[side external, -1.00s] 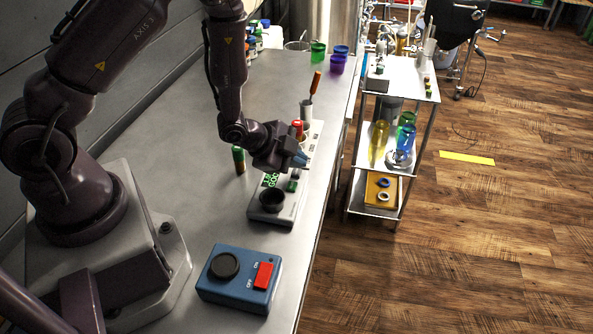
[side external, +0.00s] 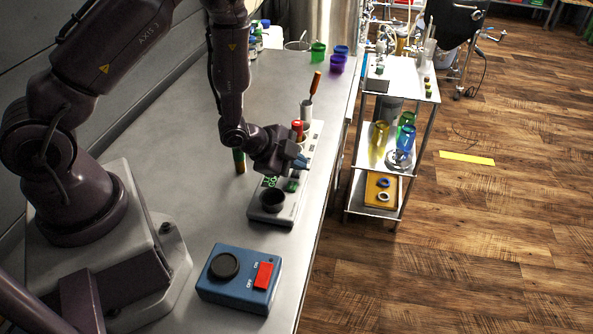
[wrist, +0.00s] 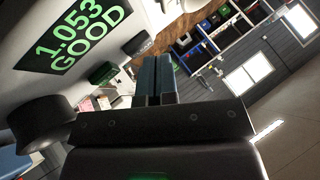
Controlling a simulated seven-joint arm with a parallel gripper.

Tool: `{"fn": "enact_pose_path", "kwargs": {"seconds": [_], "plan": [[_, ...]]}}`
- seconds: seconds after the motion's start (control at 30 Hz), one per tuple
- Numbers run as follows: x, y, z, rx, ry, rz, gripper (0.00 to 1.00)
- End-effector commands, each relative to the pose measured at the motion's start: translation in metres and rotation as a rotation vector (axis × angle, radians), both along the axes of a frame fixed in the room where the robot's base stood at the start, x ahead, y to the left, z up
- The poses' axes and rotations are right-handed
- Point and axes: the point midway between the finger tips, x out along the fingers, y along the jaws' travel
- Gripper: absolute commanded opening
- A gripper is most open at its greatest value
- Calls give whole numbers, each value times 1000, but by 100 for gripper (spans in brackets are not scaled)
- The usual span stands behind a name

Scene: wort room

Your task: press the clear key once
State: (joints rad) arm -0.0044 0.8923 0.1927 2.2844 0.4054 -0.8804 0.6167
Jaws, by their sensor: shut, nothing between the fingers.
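A pale instrument (side external: 287,203) with a black round cup (side external: 272,199) at its near end lies on the bench. Its display (wrist: 73,37) reads 1.053 GOOD in green in the wrist view. A green key (wrist: 102,73) and a dark key (wrist: 137,44) sit beside the display; I cannot read their labels, so which is the clear key is unsure. The green key also shows in the side view (side external: 291,186). My gripper (side external: 302,161) is shut and empty, close above the instrument beyond the green key. Its blue fingers (wrist: 155,79) hide part of the panel; contact cannot be told.
A blue box (side external: 238,281) with a black knob and red ON/OFF switch stands nearer on the bench. A green-capped tube (side external: 239,161) stands left of my gripper, and a red-topped item (side external: 297,126) behind it. A wheeled cart (side external: 408,82) stands right of the bench.

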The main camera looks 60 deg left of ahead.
Motion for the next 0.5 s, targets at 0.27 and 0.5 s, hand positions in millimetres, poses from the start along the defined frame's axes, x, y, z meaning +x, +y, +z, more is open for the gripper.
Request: {"fn": "enact_pose_path", "kwargs": {"seconds": [0.27, 0.5], "plan": [[-3, -2, -8, -12, 14, 4, 0], [-4, -3, -11, -13, 16, 2, 0]]}}
